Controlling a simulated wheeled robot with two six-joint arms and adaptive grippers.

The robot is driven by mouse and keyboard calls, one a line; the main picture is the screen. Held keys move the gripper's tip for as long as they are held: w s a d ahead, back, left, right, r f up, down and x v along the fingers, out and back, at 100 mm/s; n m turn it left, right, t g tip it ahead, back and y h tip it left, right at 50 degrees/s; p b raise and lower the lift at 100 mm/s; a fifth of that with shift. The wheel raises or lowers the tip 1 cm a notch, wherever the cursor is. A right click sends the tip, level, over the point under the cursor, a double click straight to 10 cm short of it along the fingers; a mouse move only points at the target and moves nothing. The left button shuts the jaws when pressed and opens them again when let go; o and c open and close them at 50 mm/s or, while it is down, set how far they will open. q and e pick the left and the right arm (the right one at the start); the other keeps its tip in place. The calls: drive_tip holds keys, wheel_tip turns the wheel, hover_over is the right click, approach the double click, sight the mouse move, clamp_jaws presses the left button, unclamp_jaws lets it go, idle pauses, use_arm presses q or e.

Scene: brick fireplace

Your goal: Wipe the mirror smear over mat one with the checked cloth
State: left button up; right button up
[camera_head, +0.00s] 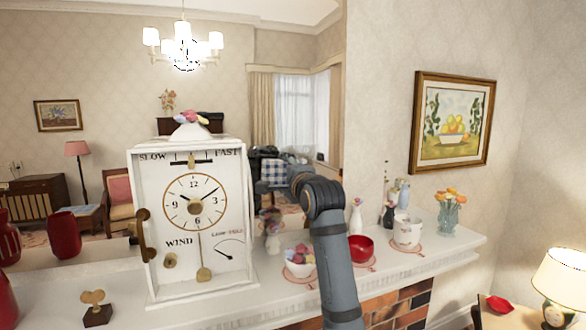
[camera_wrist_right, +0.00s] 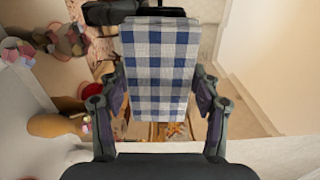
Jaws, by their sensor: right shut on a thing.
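The blue-and-white checked cloth (camera_head: 273,171) is in my right gripper (camera_head: 264,187), in front of the mirror (camera_head: 100,95). In the right wrist view the cloth (camera_wrist_right: 160,65) spreads flat between the two fingers of my right gripper (camera_wrist_right: 160,88). I cannot tell whether the cloth touches the glass. I cannot make out the smear; the arm and cloth cover part of the mirror. Round red-marked mats lie on the mantel, under the flower-filled bowl (camera_head: 299,262), red bowl (camera_head: 361,248) and white mug (camera_head: 407,233). I cannot read which is mat one. My left gripper is out of view.
A tall white clock (camera_head: 196,215) stands on the mantel (camera_head: 440,244) left of my right arm. A brass key on a block (camera_head: 95,306) is at the front left. Vases and a glass of flowers (camera_head: 450,212) stand at the right.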

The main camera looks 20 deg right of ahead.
sight(316, 163)
drive_tip(key=shift+s+d, duration=0.1)
drive_tip(key=shift+s, duration=0.05)
drive_tip(key=shift+w+r+p, duration=0.15)
drive_tip(key=shift+w+p, duration=0.2)
drive_tip(key=shift+w, duration=0.25)
drive_tip(key=shift+w+r+p, duration=0.15)
drive_tip(key=shift+w+p, duration=0.2)
drive_tip(key=shift+w, duration=0.25)
idle(0.5)
drive_tip(key=shift+d+p, duration=0.3)
drive_tip(key=shift+d, duration=1.6)
drive_tip(key=shift+w+d, duration=0.15)
drive_tip(key=shift+d, duration=1.75)
drive_tip(key=shift+w+d, duration=0.1)
drive_tip(key=shift+d, duration=1.75)
